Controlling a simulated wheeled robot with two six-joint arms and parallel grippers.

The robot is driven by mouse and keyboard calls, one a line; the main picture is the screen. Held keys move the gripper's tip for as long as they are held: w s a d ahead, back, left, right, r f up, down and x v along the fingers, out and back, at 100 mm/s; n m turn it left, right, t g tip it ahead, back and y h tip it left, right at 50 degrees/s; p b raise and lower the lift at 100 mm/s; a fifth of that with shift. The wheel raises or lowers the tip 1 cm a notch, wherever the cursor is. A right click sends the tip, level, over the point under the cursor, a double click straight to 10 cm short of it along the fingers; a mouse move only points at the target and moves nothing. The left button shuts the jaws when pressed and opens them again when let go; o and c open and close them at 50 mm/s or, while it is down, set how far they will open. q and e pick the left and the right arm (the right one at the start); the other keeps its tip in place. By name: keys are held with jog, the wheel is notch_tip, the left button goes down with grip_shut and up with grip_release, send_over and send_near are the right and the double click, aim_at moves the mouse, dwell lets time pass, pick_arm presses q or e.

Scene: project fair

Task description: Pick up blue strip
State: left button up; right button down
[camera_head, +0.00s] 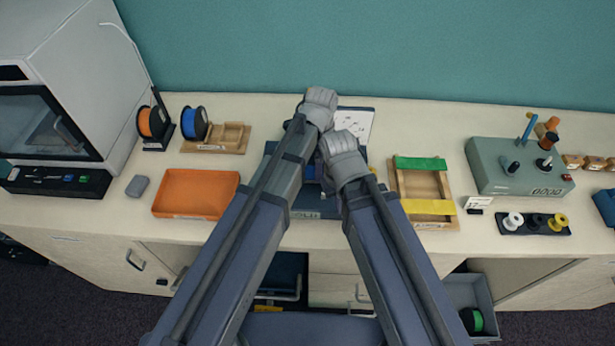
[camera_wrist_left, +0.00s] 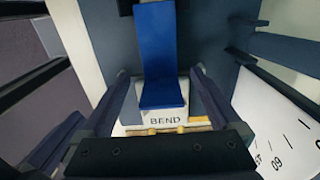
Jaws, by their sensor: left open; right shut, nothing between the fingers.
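The blue strip (camera_wrist_left: 157,50) shows in the left wrist view. It looks bent, with a tall part and a shorter flap at its lower end, above a pale block marked BEND (camera_wrist_left: 165,119). My left gripper (camera_wrist_left: 160,75) is open, with one finger on each side of the strip and a gap on both sides. In the head view my arms hide most of the strip's place. My right gripper (camera_head: 338,147) is shut and empty at the middle of the bench, close beside my left wrist.
An orange tray (camera_head: 196,194) and spools stand left of my arms. A wooden frame with green and yellow strips (camera_head: 418,183) stands close on the right. A grey control box (camera_head: 518,165) is farther right. A white printed sheet (camera_head: 356,122) lies behind my grippers.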

pick_arm(q)
notch_tip(320, 180, down, 2)
jog(key=shift+f+b, duration=0.15)
jog(key=shift+b, duration=0.45)
pick_arm(e)
notch_tip(320, 180, down, 2)
jog(key=shift+f, duration=0.1)
pick_arm(q)
jog(key=c, duration=1.4)
jog(key=shift+c, duration=0.2)
jog(key=shift+r, duration=0.2)
